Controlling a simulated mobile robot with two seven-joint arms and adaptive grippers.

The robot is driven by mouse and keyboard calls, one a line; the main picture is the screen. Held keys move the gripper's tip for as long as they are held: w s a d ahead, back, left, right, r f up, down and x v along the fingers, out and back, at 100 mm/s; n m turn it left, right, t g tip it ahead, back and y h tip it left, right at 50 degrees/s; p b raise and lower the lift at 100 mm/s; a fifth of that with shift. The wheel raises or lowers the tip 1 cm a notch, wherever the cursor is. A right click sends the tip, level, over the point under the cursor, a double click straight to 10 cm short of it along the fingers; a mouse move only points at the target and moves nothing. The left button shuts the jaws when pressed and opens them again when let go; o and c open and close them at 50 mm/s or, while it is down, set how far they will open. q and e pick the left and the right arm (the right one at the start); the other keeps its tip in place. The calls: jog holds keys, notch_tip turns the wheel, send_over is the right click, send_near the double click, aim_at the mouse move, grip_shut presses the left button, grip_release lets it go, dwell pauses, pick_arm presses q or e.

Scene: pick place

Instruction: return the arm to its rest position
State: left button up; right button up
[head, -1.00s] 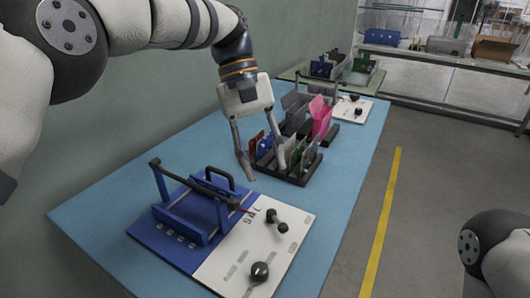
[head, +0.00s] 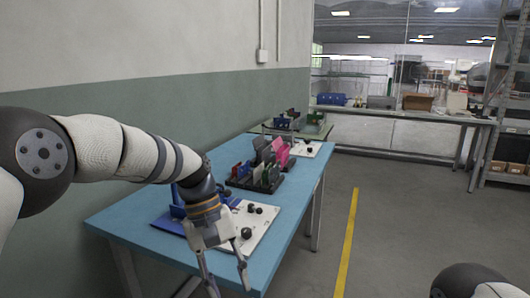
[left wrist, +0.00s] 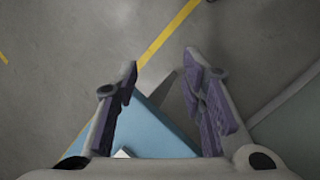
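My left gripper (head: 228,282) hangs in front of the near end of the blue table (head: 292,218) in the head view, fingers pointing down. In the left wrist view its two fingers (left wrist: 160,88) are spread apart with nothing between them. Behind them show the table's corner (left wrist: 150,132) and grey floor. Of my right arm only a rounded link shows at the lower right of the head view. The right gripper is out of view.
On the table are a blue and white board (head: 262,222) with black knobs, partly hidden by my left arm, and a dark rack (head: 262,186) of coloured plates. A shelf (head: 505,130) stands at the far right. The floor (head: 400,215) right of the table is clear.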

pick_arm(q)
jog(key=s+a+f, duration=0.1)
jog(key=s+f, duration=0.1)
jog(key=f, duration=0.5)
jog(key=s+a+f, duration=0.2)
jog(key=f, duration=0.4)
jog(key=s+a+f+y+p, duration=0.1)
jog(key=s+a+f, duration=0.1)
jog(key=s+f, duration=0.35)
jog(key=s+a+f+y, duration=0.1)
jog(key=s+a+f, duration=0.25)
jog(key=s, duration=0.35)
jog(key=s+a+m, duration=0.1)
jog(key=s+a, duration=0.2)
jog(key=s, duration=0.9)
jog(key=s+a+r+m+y+p, duration=0.1)
jog(key=s+a, duration=0.3)
jog(key=s, duration=0.7)
jog(key=shift+s+m+t, duration=0.4)
jog(key=shift+m, duration=0.2)
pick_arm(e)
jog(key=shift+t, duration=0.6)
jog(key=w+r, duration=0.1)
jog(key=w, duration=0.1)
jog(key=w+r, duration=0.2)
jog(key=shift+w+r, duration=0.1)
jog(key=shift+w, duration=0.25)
